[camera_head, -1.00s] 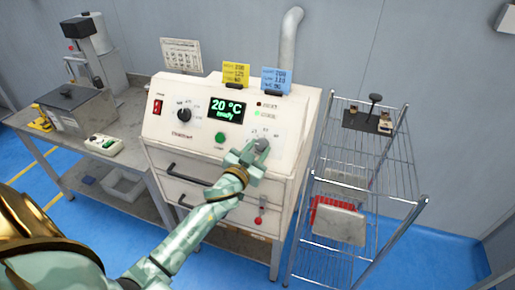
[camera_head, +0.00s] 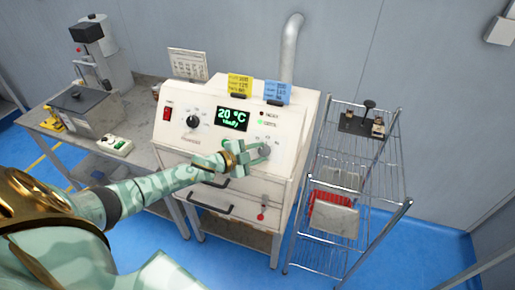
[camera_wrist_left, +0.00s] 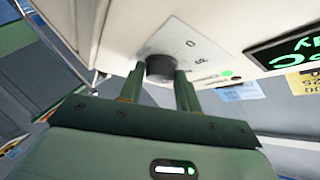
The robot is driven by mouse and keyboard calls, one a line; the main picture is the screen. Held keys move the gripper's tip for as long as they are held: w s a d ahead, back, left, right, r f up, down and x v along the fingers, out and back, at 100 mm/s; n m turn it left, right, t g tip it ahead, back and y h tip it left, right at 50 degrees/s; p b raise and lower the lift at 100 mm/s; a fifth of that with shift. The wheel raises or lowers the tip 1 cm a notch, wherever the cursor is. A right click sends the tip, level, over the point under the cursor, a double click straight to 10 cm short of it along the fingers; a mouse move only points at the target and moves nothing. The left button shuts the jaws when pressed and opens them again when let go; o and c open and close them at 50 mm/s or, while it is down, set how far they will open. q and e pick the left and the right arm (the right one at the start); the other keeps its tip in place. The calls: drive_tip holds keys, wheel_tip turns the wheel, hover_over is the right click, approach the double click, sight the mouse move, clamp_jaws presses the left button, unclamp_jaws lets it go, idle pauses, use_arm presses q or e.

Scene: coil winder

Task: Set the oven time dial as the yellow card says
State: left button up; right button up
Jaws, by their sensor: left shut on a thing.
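The white oven (camera_head: 185,150) stands in the middle of the head view. Its green display (camera_head: 233,118) reads 20 °C with a smaller line below. My left gripper (camera_head: 258,153) is shut on the dial, one finger on each side. In the left wrist view, my gripper (camera_wrist_left: 158,82) hides part of the dial's scale. The yellow card (camera_head: 239,84) stands on the oven top; its print is too small to read surely. My right gripper is not in view.
A blue card (camera_head: 276,92) stands beside the yellow one. A second dial (camera_head: 193,119) and a red switch (camera_head: 167,114) are on the panel's left. A wire rack (camera_head: 350,190) stands close on the right. A bench with equipment (camera_head: 85,110) is on the left.

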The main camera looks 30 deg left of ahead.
use_arm(q)
drive_tip(key=m+g+p, duration=0.1)
drive_tip(key=m+p, duration=0.1)
drive_tip(key=r+m+g+h+p, duration=0.1)
drive_tip(key=m+g, duration=0.1)
drive_tip(key=m, duration=0.1)
drive_tip(key=shift+w+a+p, duration=0.15)
drive_tip(key=shift+w+p, duration=0.05)
drive_tip(key=shift+p, duration=0.2)
drive_tip(key=shift+f+m+g+p, duration=0.15)
drive_tip(key=shift+m+g+p, duration=0.5)
drive_tip(key=shift+m, duration=0.25)
drive_tip(key=o, duration=1)
drive_tip(key=shift+c, duration=0.2)
drive_tip(key=p+v, duration=0.1)
drive_tip(key=v, duration=1.5)
